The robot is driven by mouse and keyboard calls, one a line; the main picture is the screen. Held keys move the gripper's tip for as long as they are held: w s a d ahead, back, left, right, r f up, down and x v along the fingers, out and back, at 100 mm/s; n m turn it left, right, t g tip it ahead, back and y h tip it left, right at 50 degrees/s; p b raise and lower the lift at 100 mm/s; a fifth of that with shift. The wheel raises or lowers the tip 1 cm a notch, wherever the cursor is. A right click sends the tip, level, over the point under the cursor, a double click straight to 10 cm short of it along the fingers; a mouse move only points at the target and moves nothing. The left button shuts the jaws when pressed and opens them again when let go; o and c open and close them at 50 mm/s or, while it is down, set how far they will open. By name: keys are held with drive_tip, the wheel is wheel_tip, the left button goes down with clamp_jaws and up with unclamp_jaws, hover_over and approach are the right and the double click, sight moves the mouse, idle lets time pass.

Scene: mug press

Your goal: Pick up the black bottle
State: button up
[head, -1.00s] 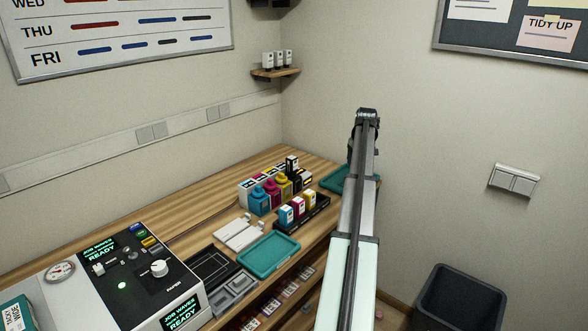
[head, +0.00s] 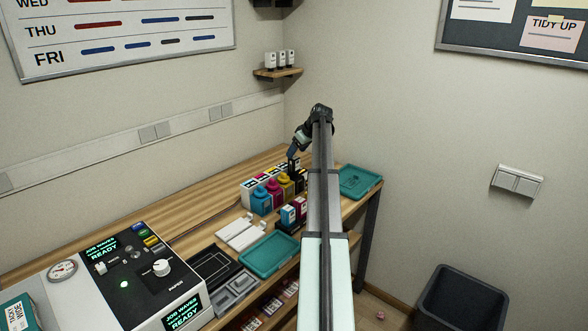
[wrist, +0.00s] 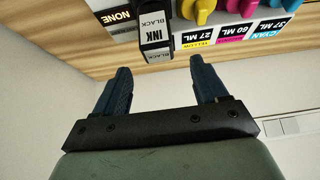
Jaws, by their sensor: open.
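The black bottle (wrist: 157,47), a boxy black ink container with a white label reading BLACK INK, is upside down in the wrist view. It lies between the lines of my two fingers, with a gap on each side and its near end around fingertip level. My gripper (wrist: 160,66) is open and empty. In the head view my gripper (head: 291,155) is bent down over the back of the bottle row. There the black bottle (head: 294,164) shows only partly, beside the fingers, and my arm covers things to its right.
Cyan (head: 261,201), magenta (head: 273,193) and yellow (head: 286,185) bottles stand close by on the left. Small ink boxes (head: 288,214) stand in front, partly behind my arm. Teal trays lie at the front (head: 268,255) and back right (head: 360,182). A printer-like machine (head: 125,275) stands at left.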

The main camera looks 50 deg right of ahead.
sight(294, 157)
drive_tip(key=shift+s+f+x, duration=0.1)
drive_tip(key=shift+s+x, duration=0.05)
drive_tip(key=shift+x, duration=1)
drive_tip(key=shift+s+f+x, duration=0.1)
drive_tip(key=shift+x, duration=1.1)
drive_tip(key=shift+s+f+x, duration=0.1)
drive_tip(key=shift+s+x, duration=0.05)
drive_tip(key=shift+x, duration=1)
drive_tip(key=shift+c, duration=0.3)
